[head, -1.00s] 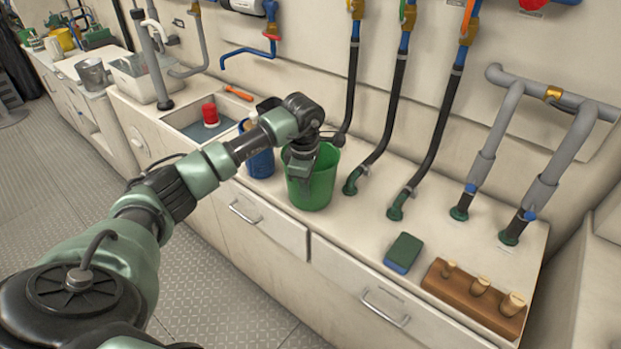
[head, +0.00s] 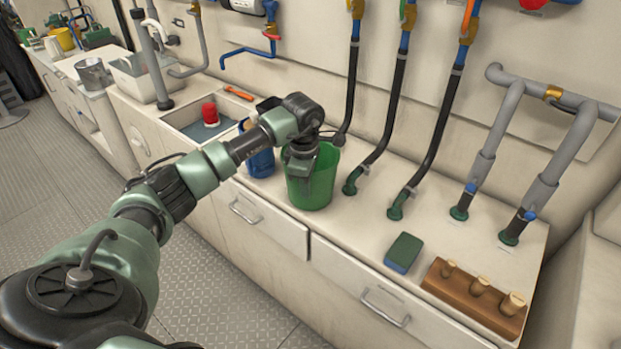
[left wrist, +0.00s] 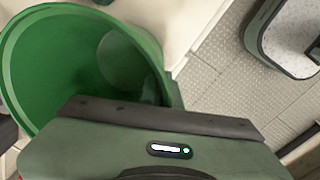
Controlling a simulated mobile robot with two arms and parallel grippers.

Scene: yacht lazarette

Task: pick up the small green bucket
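The small green bucket (head: 322,183) stands upright on the counter, open side up. My left gripper (head: 299,172) is at the bucket's near-left rim, pointing down and overlapping its wall. In the left wrist view the bucket (left wrist: 45,65) fills the upper left, and the dark front edge of my gripper crosses over its rim. The fingertips are hidden in that view, and I cannot tell whether they are closed on the wall. My right gripper is not in view.
A blue container (head: 260,160) stands just left of the bucket. Black hoses (head: 378,150) come down to the counter at its right. A green-and-blue sponge (head: 404,252) and a wooden block with plugs (head: 474,297) lie to the right. A sink with a red item (head: 209,112) is at left.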

